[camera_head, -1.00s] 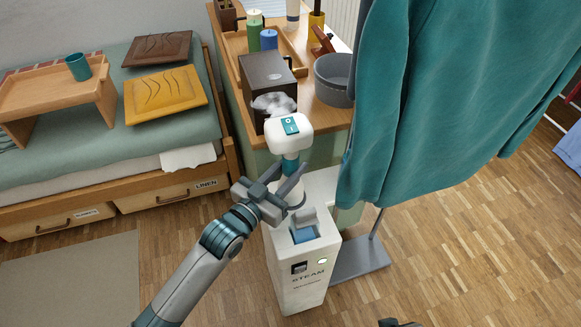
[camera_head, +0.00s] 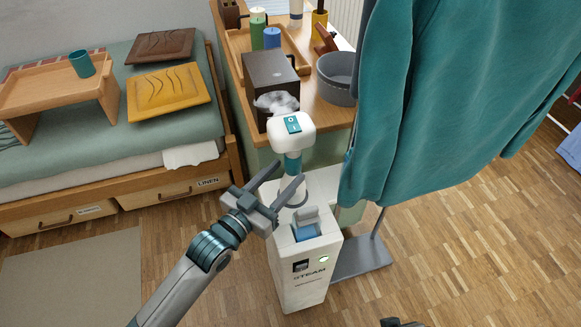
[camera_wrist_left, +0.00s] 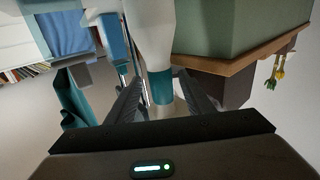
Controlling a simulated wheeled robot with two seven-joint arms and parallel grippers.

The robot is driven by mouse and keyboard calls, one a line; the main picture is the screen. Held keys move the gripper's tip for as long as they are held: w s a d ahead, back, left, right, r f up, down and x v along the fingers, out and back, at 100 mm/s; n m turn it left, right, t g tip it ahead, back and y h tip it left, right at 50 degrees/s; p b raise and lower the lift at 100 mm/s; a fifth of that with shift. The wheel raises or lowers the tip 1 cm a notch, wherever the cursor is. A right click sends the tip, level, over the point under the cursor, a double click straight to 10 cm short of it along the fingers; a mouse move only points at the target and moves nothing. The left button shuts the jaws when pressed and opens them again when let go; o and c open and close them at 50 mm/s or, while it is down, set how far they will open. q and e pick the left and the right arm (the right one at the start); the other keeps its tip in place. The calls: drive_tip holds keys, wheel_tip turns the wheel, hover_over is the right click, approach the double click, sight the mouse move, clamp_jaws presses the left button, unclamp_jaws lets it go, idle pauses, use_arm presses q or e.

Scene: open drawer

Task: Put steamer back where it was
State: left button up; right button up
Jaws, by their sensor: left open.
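The steamer (camera_head: 291,132) has a white head with a teal button panel and a teal neck. It stands upright at the white station (camera_head: 303,270) marked STEAM; its lower end is partly hidden. My left gripper (camera_head: 285,173) is open, just in front of and left of the steamer's handle. In the left wrist view, the steamer's teal band (camera_wrist_left: 161,88) shows between the spread fingers (camera_wrist_left: 158,95); I cannot tell whether they touch it. A dark piece at the bottom edge of the head view may belong to my right gripper.
A teal garment (camera_head: 440,90) hangs close on the right, above a grey stand base (camera_head: 362,257). Behind the steamer, a wooden-topped cabinet (camera_head: 322,112) carries a dark box (camera_head: 270,72) and a grey bowl (camera_head: 337,78). A bed with drawers (camera_head: 180,190) is left. Floor in front is open.

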use_arm(q)
drive_tip(key=v, duration=0.8)
drive_tip(key=shift+f, duration=0.1)
idle(0.5)
drive_tip(key=s+a+f+n+g+y, duration=0.1)
drive_tip(key=s+a+f+g+y, duration=0.15)
drive_tip(key=f, duration=0.45)
drive_tip(key=s+a+f+n+g+y, duration=0.2)
drive_tip(key=s+a+f+y, duration=0.15)
drive_tip(key=f, duration=0.25)
drive_tip(key=s+a+f+n+g+y, duration=0.1)
drive_tip(key=s+a+f+g+y, duration=0.1)
drive_tip(key=s+f, duration=0.3)
drive_tip(key=s+a+f+n+g+y, duration=0.1)
drive_tip(key=s+a+f+g, duration=0.3)
drive_tip(key=s, duration=0.8)
drive_tip(key=shift+a+f+y, duration=0.5)
drive_tip(key=shift+a+f, duration=0.2)
drive_tip(key=shift+a, duration=0.05)
